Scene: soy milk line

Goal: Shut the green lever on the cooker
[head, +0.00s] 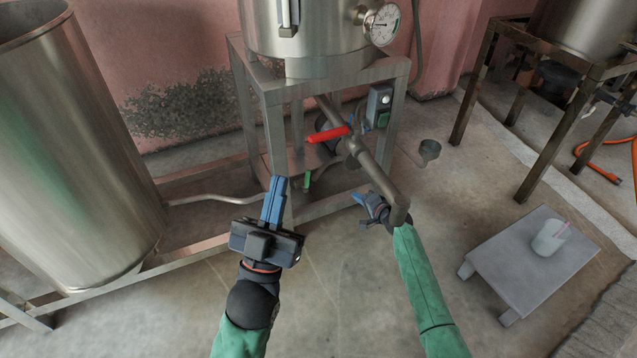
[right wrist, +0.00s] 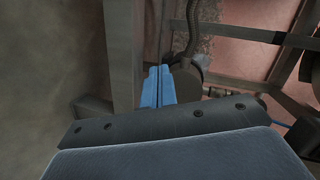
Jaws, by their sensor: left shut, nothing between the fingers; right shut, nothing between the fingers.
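The cooker (head: 320,40) is a steel vessel on a metal frame in the head view. A small green lever (head: 307,180) shows low under it, inside the frame, pointing roughly up and down. My left gripper (head: 278,180) is shut and empty; in the picture its blue fingertips lie just left of the green lever, and I cannot tell whether they touch it. My right gripper (head: 360,198) is shut and empty beside the lower end of the outlet pipe (head: 372,172). Its blue fingers also show in the right wrist view (right wrist: 158,72). The green lever is not clearly visible there.
A red lever (head: 328,134) sits on the valve above the green one. A switch box (head: 379,106) is on the frame's right leg. A tall steel drum (head: 70,150) stands left. A low grey stool (head: 530,262) with a cup (head: 550,238) stands right on open floor.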

